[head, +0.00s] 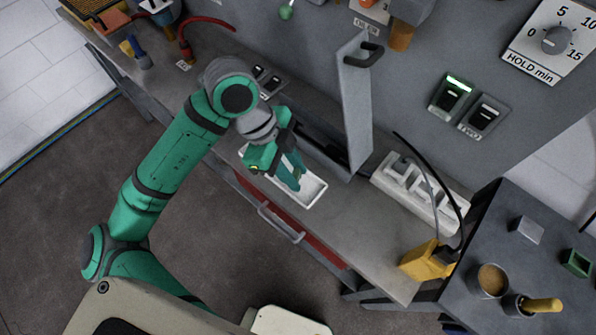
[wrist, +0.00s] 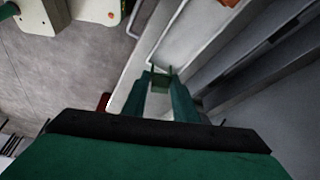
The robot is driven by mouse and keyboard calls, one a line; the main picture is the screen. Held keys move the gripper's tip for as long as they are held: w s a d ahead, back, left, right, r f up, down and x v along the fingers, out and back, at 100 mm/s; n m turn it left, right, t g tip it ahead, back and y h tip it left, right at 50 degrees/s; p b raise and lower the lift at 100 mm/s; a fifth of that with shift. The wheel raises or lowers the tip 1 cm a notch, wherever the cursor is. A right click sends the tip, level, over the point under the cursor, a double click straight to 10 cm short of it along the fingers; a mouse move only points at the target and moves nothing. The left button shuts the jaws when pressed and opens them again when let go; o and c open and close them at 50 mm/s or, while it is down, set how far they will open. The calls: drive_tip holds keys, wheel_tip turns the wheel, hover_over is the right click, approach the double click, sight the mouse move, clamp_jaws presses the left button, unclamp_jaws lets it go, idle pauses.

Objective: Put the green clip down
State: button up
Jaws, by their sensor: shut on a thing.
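My gripper (head: 294,184) points down over a white tray (head: 316,195) on the grey bench in the head view. In the wrist view my gripper's two green fingers (wrist: 161,82) are closed on the small green clip (wrist: 162,76), which sits between the tips. The white tray also shows in the wrist view (wrist: 190,38), beyond the fingertips. In the head view the fingers hide the clip, and I cannot tell whether it touches the tray floor.
An upright grey door panel with a dark handle (head: 357,110) stands just behind the tray. A red drawer with a handle (head: 280,222) is below the bench edge. A white power strip (head: 415,192) and a yellow block (head: 427,261) lie to the right.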

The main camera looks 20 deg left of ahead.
sight(298, 169)
drive_tip(key=w+f, duration=0.2)
drive_tip(key=f, duration=0.1)
drive_tip(key=shift+w+a+f, duration=0.1)
drive_tip(key=shift+w+f, duration=0.05)
drive_tip(key=shift+w, duration=0.25)
drive_tip(key=shift+w+f, duration=0.1)
drive_tip(key=shift+f, duration=1.6)
drive_tip(key=shift+f, duration=0.15)
drive_tip(key=o, duration=1)
drive_tip(key=shift+r, duration=0.25)
drive_tip(key=v, duration=1.2)
